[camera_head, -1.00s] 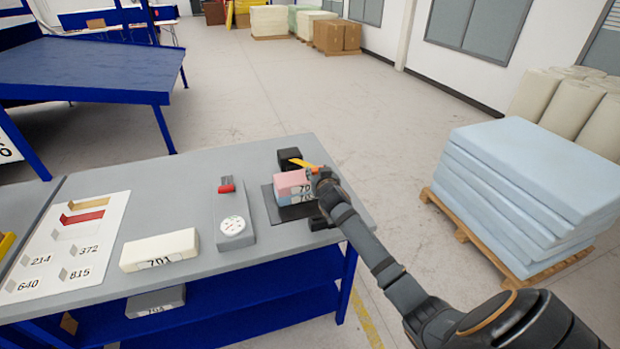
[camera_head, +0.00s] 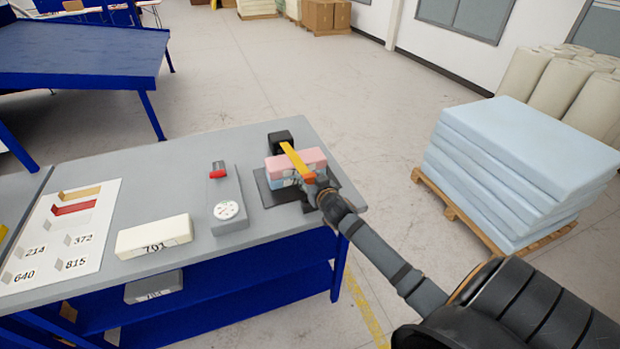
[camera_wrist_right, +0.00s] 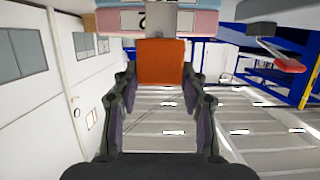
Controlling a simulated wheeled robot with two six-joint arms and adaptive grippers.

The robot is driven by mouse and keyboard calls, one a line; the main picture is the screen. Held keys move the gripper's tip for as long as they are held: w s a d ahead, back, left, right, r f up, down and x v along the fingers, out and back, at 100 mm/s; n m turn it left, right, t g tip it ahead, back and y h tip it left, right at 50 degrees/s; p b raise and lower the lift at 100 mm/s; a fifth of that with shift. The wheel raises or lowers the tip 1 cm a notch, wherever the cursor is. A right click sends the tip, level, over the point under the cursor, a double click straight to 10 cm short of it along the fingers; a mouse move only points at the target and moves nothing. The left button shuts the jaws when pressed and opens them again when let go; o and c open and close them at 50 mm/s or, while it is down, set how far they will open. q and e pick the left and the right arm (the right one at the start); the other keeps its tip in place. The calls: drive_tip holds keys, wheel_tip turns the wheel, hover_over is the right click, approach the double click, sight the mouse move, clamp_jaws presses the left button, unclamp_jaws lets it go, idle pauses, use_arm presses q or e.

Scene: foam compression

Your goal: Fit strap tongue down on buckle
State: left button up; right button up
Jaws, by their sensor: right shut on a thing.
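A yellow strap (camera_head: 293,157) runs from a black block (camera_head: 281,141) at the back over a pink-and-blue foam block (camera_head: 304,160). Its orange tongue (camera_head: 308,177) is at my right gripper (camera_head: 313,183), which is shut on it. In the right wrist view the orange tongue (camera_wrist_right: 160,60) sits between the two fingers of my right gripper (camera_wrist_right: 160,76), with the foam just beyond it. The buckle at the front is mostly hidden by my gripper and wrist; I cannot tell how far the tongue is from it. My left gripper is not in view.
The foam stands on a dark plate (camera_head: 273,196) near the right end of the grey table (camera_head: 120,190). Left of it are a grey device (camera_head: 226,185) with a red lever, a cream block (camera_head: 153,236) marked 701 and a white board (camera_head: 40,262).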

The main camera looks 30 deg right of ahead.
wheel_tip(320, 180, down, 2)
drive_tip(key=shift+b, duration=0.6)
drive_tip(key=shift+r, duration=0.25)
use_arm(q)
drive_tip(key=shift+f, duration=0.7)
use_arm(e)
drive_tip(key=shift+s+a+f, duration=0.1)
drive_tip(key=shift+s+f, duration=0.25)
drive_tip(key=shift+s, duration=0.15)
use_arm(q)
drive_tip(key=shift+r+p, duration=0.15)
drive_tip(key=shift+p, duration=0.25)
use_arm(e)
drive_tip(key=shift+f, duration=0.2)
use_arm(q)
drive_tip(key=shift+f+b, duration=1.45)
drive_tip(key=shift+b, duration=0.05)
use_arm(e)
drive_tip(key=shift+f, duration=1.9)
